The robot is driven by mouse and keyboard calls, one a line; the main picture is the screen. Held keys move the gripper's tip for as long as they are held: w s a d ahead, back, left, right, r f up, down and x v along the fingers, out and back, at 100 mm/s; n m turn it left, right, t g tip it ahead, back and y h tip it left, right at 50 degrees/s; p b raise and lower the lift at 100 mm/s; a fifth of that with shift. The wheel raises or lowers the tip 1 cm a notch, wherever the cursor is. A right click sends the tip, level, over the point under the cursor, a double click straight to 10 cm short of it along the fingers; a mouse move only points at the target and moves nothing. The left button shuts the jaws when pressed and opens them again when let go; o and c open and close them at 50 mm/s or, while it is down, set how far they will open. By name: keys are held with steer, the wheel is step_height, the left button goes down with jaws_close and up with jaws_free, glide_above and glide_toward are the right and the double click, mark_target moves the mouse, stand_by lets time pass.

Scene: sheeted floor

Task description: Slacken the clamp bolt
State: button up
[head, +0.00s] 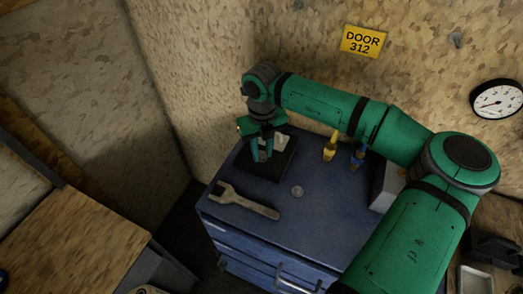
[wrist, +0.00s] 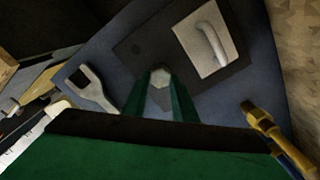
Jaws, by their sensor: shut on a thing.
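The clamp bolt (wrist: 160,77) shows as a pale hex-shaped head between my fingertips in the wrist view. My gripper (head: 263,153) points down over the dark plate (head: 284,171) on the blue cabinet and is shut on the bolt head. The fingers hide its sides, and the bolt's shank is not visible. A pale grey block with a raised handle-like bar (wrist: 207,38) sits on the same plate beside the bolt; it also shows behind my gripper in the head view (head: 284,143). I cannot tell how tight the bolt is.
An open-ended wrench (head: 247,204) and a small round disc (head: 297,191) lie on the blue cabinet top (head: 310,220). Board walls rise close behind.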

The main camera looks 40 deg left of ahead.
mark_target(262, 153)
steer(key=n, duration=0.7)
steer(key=shift+w, duration=0.2)
steer(key=n, duration=0.6)
steer(key=shift+n, duration=0.4)
steer(key=n, duration=0.6)
steer(key=shift+w+a, duration=0.1)
steer(key=shift+a, duration=0.05)
steer(key=n, duration=0.6)
steer(key=shift+a+n, duration=0.1)
steer(key=shift+n, duration=0.2)
steer(key=o, duration=1)
steer(key=shift+o, duration=0.2)
step_height(262, 153, up, 11)
